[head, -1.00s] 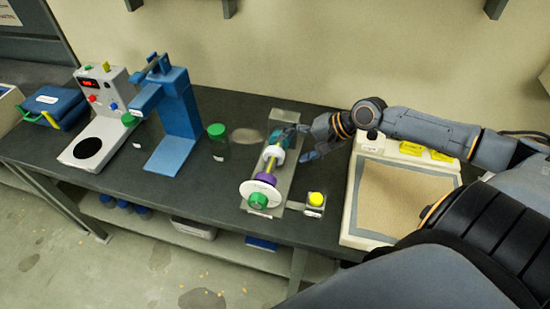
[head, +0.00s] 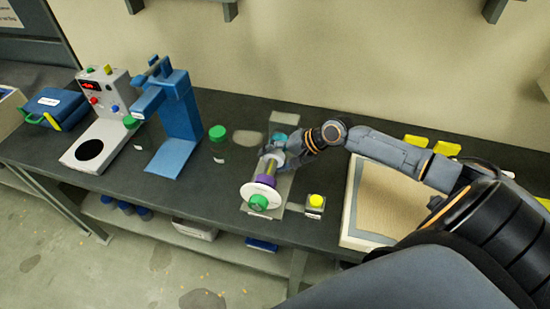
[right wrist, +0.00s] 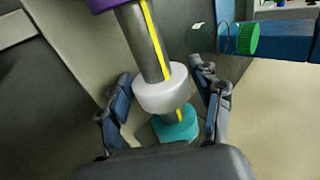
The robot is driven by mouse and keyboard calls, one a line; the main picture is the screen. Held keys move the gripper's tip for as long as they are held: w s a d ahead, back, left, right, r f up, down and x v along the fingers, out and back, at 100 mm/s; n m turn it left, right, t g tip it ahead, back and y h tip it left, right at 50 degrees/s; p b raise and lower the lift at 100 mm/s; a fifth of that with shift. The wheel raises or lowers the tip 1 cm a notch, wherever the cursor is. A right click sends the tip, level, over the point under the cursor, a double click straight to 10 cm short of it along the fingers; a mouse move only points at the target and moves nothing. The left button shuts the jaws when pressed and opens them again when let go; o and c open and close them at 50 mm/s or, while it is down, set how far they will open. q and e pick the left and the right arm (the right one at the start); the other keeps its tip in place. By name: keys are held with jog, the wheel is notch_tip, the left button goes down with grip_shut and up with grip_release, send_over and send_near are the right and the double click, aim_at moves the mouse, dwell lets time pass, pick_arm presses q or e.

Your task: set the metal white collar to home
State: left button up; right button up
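The white collar (right wrist: 163,92) sits around a grey shaft (right wrist: 147,45) with a yellow stripe. In the right wrist view it lies between the purple collar (right wrist: 102,4) and the teal end piece (right wrist: 176,126). My right gripper (right wrist: 160,76) is open, with one finger on each side of the white collar; a gap shows on the right side, while contact on the left is unclear. In the head view my right gripper (head: 271,158) largely hides the white collar. The purple collar (head: 265,181) and a white disc (head: 258,194) with a green knob stand nearer the front. My left gripper is not in view.
A yellow button box (head: 315,203) stands right of the expeller, then a sand-coloured tray (head: 350,232). A green-lidded jar (head: 217,134), a blue press (head: 180,110) and a grey device (head: 112,95) stand left. The wall is behind.

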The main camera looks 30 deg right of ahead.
aim_at(281, 150)
grip_shut()
jog(key=w+d+b, duration=0.1)
jog(key=w+d, duration=0.1)
jog(key=shift+w+d+f+b, duration=0.1)
jog(key=shift+d+f+b, duration=0.05)
jog(key=shift+d+b, duration=0.2)
jog(key=shift+w+d, duration=0.15)
jog(key=shift+r, duration=0.2)
jog(key=shift+o, duration=1.8)
grip_release()
jog(key=shift+o, duration=0.8)
jog(key=shift+f, duration=0.1)
